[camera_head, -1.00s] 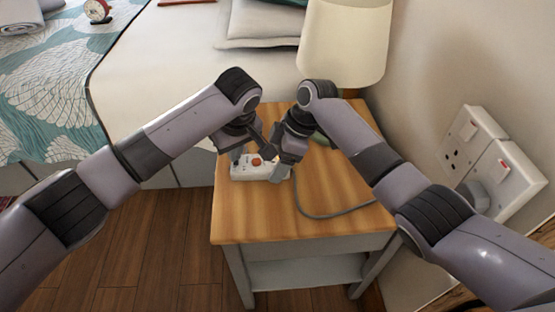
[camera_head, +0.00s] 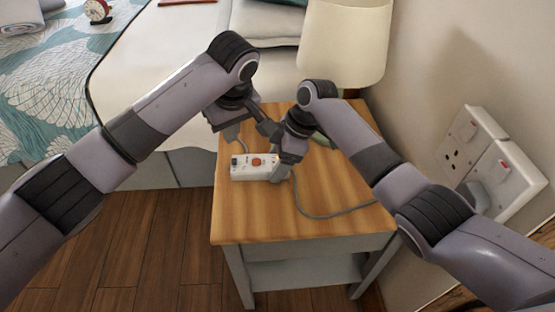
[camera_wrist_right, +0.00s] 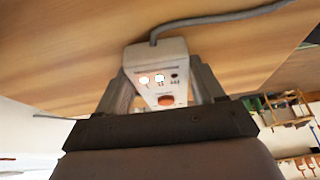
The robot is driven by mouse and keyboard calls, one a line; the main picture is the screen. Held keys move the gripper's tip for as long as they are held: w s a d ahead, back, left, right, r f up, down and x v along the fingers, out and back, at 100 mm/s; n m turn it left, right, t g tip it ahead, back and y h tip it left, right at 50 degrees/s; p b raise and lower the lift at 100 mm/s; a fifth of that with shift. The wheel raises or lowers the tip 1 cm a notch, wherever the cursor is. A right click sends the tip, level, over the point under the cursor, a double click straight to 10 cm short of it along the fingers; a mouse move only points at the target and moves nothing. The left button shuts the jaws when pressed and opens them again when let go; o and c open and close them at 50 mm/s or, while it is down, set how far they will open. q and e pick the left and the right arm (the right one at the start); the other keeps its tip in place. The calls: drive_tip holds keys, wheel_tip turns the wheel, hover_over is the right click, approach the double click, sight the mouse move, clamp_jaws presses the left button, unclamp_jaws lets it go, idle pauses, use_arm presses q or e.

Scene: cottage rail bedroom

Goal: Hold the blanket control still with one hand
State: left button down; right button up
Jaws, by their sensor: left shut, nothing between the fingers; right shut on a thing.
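The blanket control (camera_head: 246,172), a white box with an orange-red button, lies on the wooden bedside table (camera_head: 330,228). My right gripper (camera_head: 279,171) is shut on its right end, where the grey cable leaves. In the right wrist view the control (camera_wrist_right: 158,57) sits between the two fingers of my right gripper (camera_wrist_right: 165,88), with lit marks and the orange button showing. My left gripper (camera_head: 232,136) is shut and empty, above and behind the control, apart from it. Part of the control's right end is hidden by my right gripper.
A grey cable (camera_head: 330,216) runs across the table towards the wall sockets (camera_head: 482,165). A lamp (camera_head: 345,45) stands at the back of the table. The bed (camera_head: 150,70) is at the left.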

use_arm(q)
drive_tip(key=shift+r, duration=0.1)
use_arm(e)
drive_tip(key=o, duration=1.3)
drive_tip(key=shift+r, duration=0.1)
